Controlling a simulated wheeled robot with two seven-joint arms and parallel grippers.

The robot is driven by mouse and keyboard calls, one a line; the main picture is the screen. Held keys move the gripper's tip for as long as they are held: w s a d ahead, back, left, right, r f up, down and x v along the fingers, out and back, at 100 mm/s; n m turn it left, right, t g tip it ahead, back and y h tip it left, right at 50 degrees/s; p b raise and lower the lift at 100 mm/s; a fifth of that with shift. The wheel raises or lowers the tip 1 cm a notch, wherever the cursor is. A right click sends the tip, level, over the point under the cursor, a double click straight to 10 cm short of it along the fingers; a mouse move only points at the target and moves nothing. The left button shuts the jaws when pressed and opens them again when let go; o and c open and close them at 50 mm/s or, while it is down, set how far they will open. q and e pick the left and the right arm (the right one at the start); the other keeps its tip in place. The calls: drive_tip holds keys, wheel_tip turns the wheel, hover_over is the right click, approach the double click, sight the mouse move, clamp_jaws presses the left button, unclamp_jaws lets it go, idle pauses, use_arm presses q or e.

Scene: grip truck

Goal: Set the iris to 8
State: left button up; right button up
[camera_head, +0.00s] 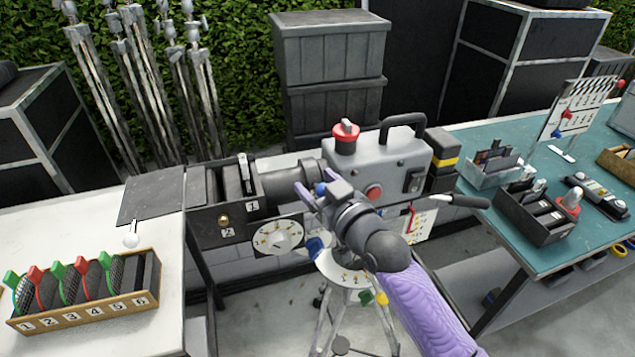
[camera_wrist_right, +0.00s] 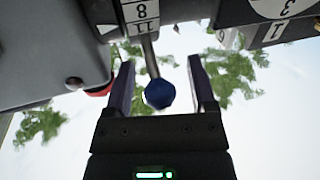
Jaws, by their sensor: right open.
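The camera (camera_head: 390,160) is a grey box with a black lens barrel (camera_head: 285,178) pointing left. In the right wrist view, a thin lever with a blue ball knob (camera_wrist_right: 159,94) comes off the lens beside a white scale (camera_wrist_right: 142,14) marked 8 and 11. The lever's base lies close to the 11. My right gripper (camera_wrist_right: 154,95) is open, its two fingers on either side of the lever and knob, with gaps on both sides. In the head view my right gripper (camera_head: 315,188) is at the lens and hides much of it. My left gripper is out of view.
A matte box (camera_head: 220,205) with slots 1 and 2 and a white dial (camera_head: 278,237) sit left of the lens. A tripod (camera_head: 350,305) stands below. A numbered rack (camera_head: 95,310) is on the left table; a teal table (camera_head: 560,250) with trays is right.

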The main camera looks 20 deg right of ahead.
drive_tip(key=shift+w, duration=0.2)
clamp_jaws()
idle(1.3)
